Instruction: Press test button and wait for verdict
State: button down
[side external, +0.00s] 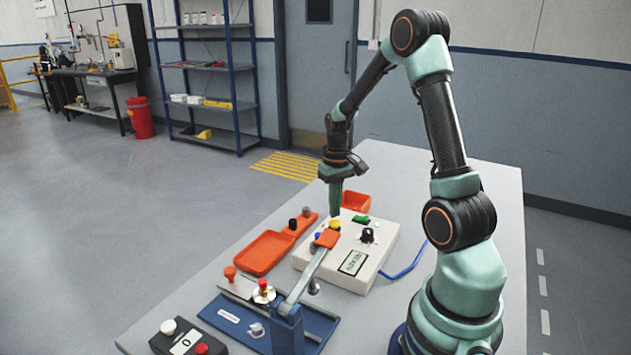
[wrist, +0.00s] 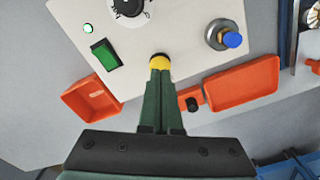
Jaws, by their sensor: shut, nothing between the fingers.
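The cream test box (side external: 386,256) stands on the table and carries a yellow button (side external: 335,225). The yellow button also shows in the wrist view (wrist: 159,61). My gripper (side external: 335,212) is shut and empty, pointing down, with its tips at the yellow button in both views. The tips seem to touch it; whether it is pushed in cannot be told. In the wrist view a small lamp (wrist: 88,28) shows green beside a green rocker switch (wrist: 106,54). The box's display (side external: 353,262) has dark text too small to read.
A blue fixture (side external: 240,326) with an orange-handled lever (side external: 306,275) stands close in front of the box. Orange trays (side external: 262,253) (side external: 356,201) lie beside and behind it. A dark counter box (side external: 186,340) sits at the front. The table's right side is clear.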

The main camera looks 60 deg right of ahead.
aim_at(335, 222)
jog(key=shift+f, duration=0.2)
jog(key=shift+f, duration=0.9)
jog(key=shift+r, duration=2.6)
